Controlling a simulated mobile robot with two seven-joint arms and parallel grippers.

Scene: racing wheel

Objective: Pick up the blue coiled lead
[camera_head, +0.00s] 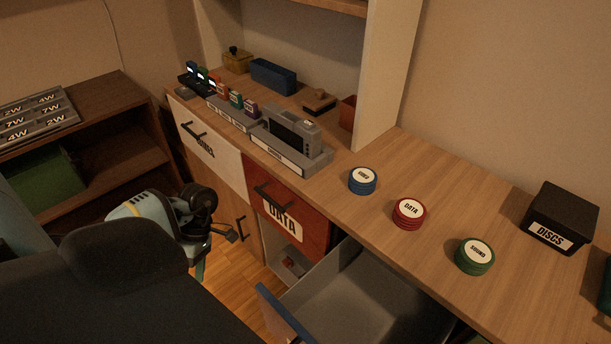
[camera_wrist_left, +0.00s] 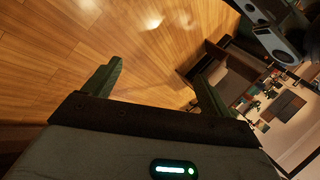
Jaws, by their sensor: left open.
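The blue coiled lead (camera_head: 362,181) is a short round stack with a white label on top. It lies on the wooden desk, in front of the white upright panel and right of the grey device. My left gripper (camera_head: 240,230) is low in front of the desk's cabinet, well left of the blue lead and below the desktop. In the left wrist view its two fingers (camera_wrist_left: 158,82) are apart with nothing between them, over the wooden floor. The blue lead does not show in that view. My right gripper is not in view.
A red DATA coil (camera_head: 409,213) and a green SOUND coil (camera_head: 475,256) lie further right on the desk (camera_head: 455,185). A black DISCS box (camera_head: 562,218) stands beyond. An open grey drawer (camera_head: 350,290) juts out below. A grey device (camera_head: 291,140) stands left of the blue lead.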

